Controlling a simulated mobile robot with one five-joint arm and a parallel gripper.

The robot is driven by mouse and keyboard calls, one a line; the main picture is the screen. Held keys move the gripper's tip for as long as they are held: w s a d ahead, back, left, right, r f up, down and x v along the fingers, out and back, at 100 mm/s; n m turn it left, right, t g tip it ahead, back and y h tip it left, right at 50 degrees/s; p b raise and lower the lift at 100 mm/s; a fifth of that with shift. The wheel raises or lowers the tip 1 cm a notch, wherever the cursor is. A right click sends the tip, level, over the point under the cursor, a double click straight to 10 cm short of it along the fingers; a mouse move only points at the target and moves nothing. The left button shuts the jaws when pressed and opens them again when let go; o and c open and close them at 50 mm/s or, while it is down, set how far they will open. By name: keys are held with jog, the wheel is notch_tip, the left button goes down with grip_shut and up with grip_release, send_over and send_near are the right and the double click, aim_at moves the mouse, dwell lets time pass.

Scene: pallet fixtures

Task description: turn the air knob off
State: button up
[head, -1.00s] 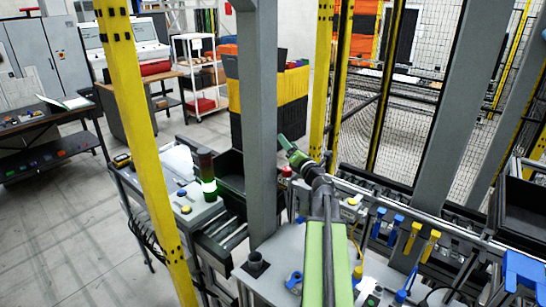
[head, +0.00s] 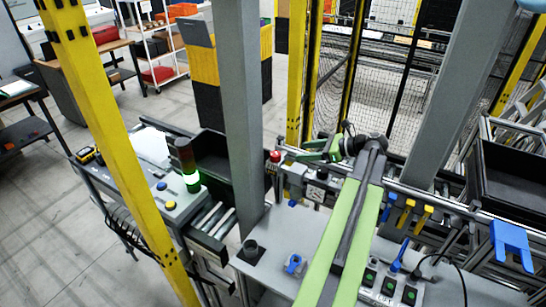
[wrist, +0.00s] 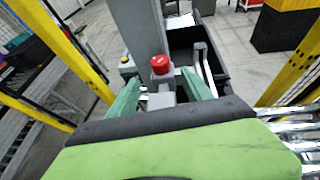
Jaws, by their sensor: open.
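My gripper (head: 308,151) is at the far end of my green arm in the head view, above the back edge of the grey bench. In the wrist view my gripper (wrist: 161,82) has its two green fingers spread apart, with nothing held. A red button (wrist: 160,65) on a grey box shows between and beyond the fingers; it looks apart from them. In the head view the red button (head: 275,156) is left of the gripper. A blue knob-like part (head: 293,264) lies on the bench top, left of my arm. I cannot tell which part is the air knob.
A grey post (head: 238,110) and a yellow post (head: 105,130) rise left of my arm. Yellow and blue clamps (head: 405,214) line the rail to the right. A black bin (head: 510,180) stands farther right.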

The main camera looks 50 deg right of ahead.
aim_at(277, 155)
jog(key=b+x, duration=0.4)
jog(key=x, duration=0.8)
jog(key=shift+w+a+f, duration=0.15)
jog(key=shift+w+a, duration=0.05)
jog(key=shift+w, duration=0.05)
grip_shut()
jog(key=shift+s+a+m+h, duration=0.1)
jog(key=shift+a+m+h, duration=0.1)
jog(key=shift+m+h, duration=0.2)
jog(key=shift+d+m+h, duration=0.2)
jog(key=shift+m+h, duration=0.2)
jog(key=shift+h, duration=0.1)
grip_release()
